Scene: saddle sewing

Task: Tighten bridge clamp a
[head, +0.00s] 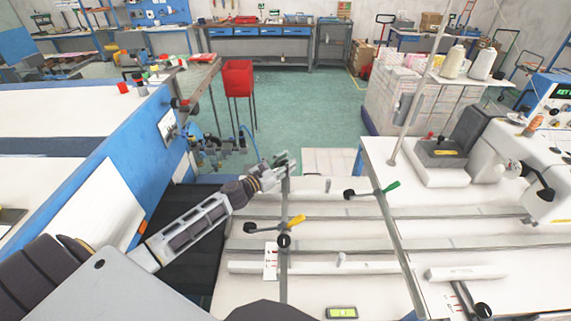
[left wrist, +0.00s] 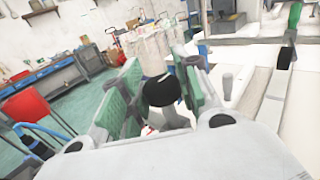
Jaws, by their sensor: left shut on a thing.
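My left gripper (head: 282,168) reaches in from the left to the far end of a narrow grey bridge bar (head: 284,262) that crosses the white table. In the left wrist view its two green-padded fingers (left wrist: 160,95) stand on either side of a black knob (left wrist: 160,90) and are shut on it. The fingers hide the knob in the head view. No label shows which clamp is a. My right gripper is not in view.
White rails lie across the table. A sewing machine (head: 545,170) stands right, and a red bin (head: 238,77) stands beyond.

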